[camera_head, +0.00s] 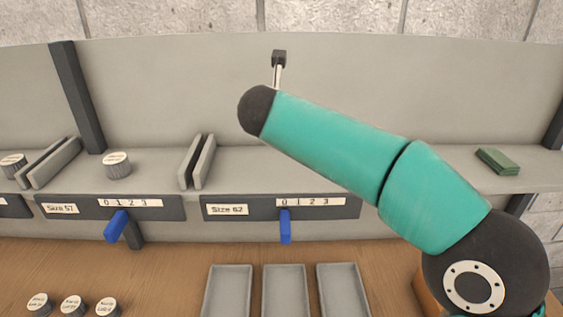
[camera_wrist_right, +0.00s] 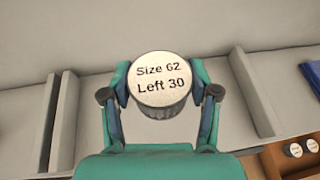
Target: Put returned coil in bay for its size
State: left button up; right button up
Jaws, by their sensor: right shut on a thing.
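The returned coil (camera_wrist_right: 160,72) shows in the right wrist view, with a round white top reading "Size 62 Left 30" and a ribbed grey side. My right gripper (camera_wrist_right: 160,92) is shut on it, a finger on each side. The coil is over the shelf between two upright dividers; I cannot tell whether it touches the shelf. In the head view my right arm reaches across the bay labelled Size 62 (camera_head: 228,210) and hides the gripper and coil. That bay has a 0 1 2 3 scale (camera_head: 311,202) with a blue slider (camera_head: 286,226) under the 0. My left gripper is not in view.
Paired grey dividers (camera_head: 197,162) separate the bays. The neighbouring bay on the left holds a coil (camera_head: 117,164). A green block (camera_head: 497,161) lies on the shelf at right. Three coils (camera_head: 72,306) and three grey trays (camera_head: 284,290) are on the wooden table below.

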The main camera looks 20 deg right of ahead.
send_over(280, 173)
jog(key=f, duration=0.6)
jog(key=shift+w+d+f+b, duration=0.25)
jog(key=shift+w+d+b, duration=0.05)
jog(key=shift+w+b, duration=0.1)
jog(key=shift+s+f, duration=0.1)
jog(key=shift+f, duration=0.4)
jog(key=shift+f+b, duration=0.3)
jog(key=shift+f, duration=1.9)
jog(key=o, duration=1.6)
jog(key=shift+a, duration=0.1)
jog(key=shift+s+a+r, duration=0.15)
jog(key=shift+s+a, duration=0.05)
jog(key=shift+s, duration=0.2)
jog(key=b+v, duration=0.2)
jog(key=v, duration=0.9)
jog(key=shift+s, duration=0.1)
